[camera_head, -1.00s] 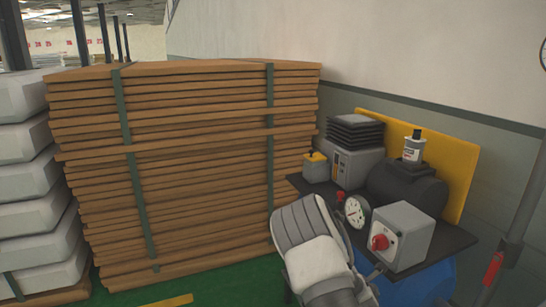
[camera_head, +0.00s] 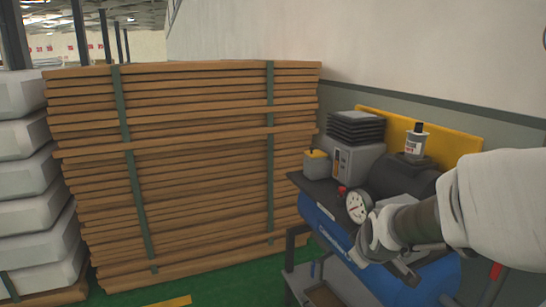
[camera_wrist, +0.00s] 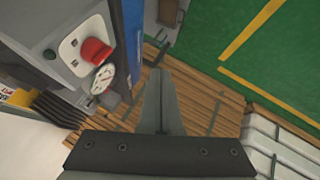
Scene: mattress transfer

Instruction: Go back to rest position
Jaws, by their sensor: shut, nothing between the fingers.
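My gripper (camera_wrist: 158,75) is shut and empty in the wrist view, its fingers together and pointing up the picture. In the head view my white arm reaches in from the right, and its end is in front of the blue compressor (camera_head: 330,226). The arm hides the grey control box there. In the wrist view the control box, with its red knob (camera_wrist: 96,52), and a round gauge (camera_wrist: 103,78) lie left of the fingers. The gauge (camera_head: 357,207) also shows in the head view, just above my arm's end.
A tall strapped stack of wooden boards (camera_head: 200,170) fills the middle. Stacked white sacks or blocks (camera_head: 25,180) stand at the left. A black-finned grey unit (camera_head: 358,160) and a small bottle (camera_head: 415,140) stand by the compressor. Green floor (camera_wrist: 285,60) with yellow lines is clear.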

